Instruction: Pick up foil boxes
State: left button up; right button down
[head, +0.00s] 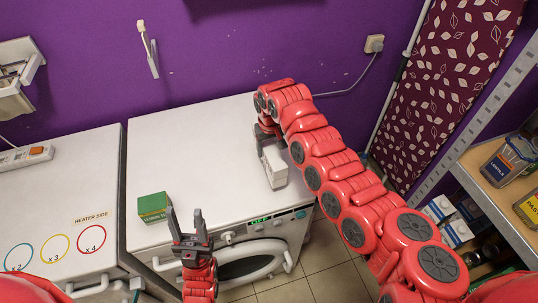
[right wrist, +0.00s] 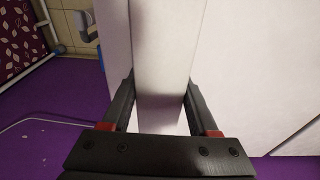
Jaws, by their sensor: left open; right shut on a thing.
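A white box (head: 275,167), likely a foil box, is at the right part of the white washing machine top. My right gripper (head: 266,138) is shut on its far end; my arm partly covers that area. In the right wrist view the pale box (right wrist: 162,50) runs between the two dark fingers (right wrist: 160,105). I cannot tell whether it touches the top. My left gripper (head: 187,217) is open and empty at the front edge of the washing machine, fingers pointing away, just right of a green box (head: 153,206).
The washing machine (head: 190,140) has clear room at its middle and back. A white counter (head: 60,185) with coloured circles and a "HEATER SIDE" label adjoins it on the left. A shelf (head: 470,160) at right holds jars (head: 508,160) and white boxes (head: 455,232).

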jog(key=s+a+r+p, duration=0.1)
jog(key=s+a, duration=0.1)
jog(key=s, duration=1.3)
jog(key=shift+a+r, duration=0.2)
jog(key=shift+r, duration=0.1)
jog(key=shift+s, duration=0.1)
notch_tip(320, 180, up, 5)
jog(key=p, duration=0.6)
